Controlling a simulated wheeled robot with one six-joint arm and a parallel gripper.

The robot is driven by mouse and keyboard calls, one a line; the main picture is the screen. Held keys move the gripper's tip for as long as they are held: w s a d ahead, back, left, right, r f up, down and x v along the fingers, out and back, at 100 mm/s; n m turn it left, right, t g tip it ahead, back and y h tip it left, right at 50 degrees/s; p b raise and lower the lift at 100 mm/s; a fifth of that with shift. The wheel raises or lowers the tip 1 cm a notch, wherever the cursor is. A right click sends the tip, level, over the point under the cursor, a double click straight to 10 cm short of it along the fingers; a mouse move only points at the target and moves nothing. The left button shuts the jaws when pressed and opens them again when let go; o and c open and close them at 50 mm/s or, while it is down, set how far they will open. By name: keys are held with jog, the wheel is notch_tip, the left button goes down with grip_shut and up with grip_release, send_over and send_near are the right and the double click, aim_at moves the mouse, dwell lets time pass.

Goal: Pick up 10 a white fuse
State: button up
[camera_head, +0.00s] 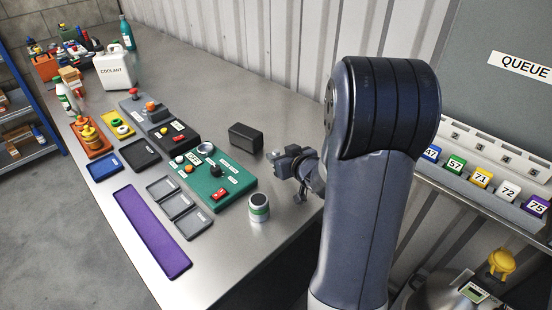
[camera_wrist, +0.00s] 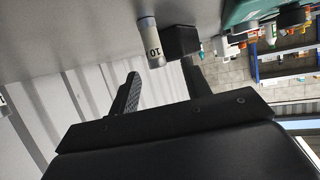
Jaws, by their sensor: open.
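A white fuse (camera_wrist: 151,45) with a grey end and the number 10 on its side shows in the wrist view. It is just beyond my gripper (camera_wrist: 161,68), near the line between the two fingertips, and the fingers are apart with nothing between them. In the head view my gripper (camera_head: 292,165) is over the right part of the metal bench, partly hidden by my arm. I cannot make out the fuse clearly in the head view.
A black box (camera_head: 245,137) stands left of my gripper; it also shows beside the fuse in the wrist view (camera_wrist: 181,42). A white can with a green band (camera_head: 259,208) stands near the bench edge. A green panel (camera_head: 222,186) and several trays lie left.

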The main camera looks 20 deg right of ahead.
aim_at(278, 153)
jog(key=x, duration=0.4)
jog(key=shift+d+f, duration=0.1)
jog(key=shift+f, duration=0.05)
jog(key=shift+c, duration=0.6)
grip_shut()
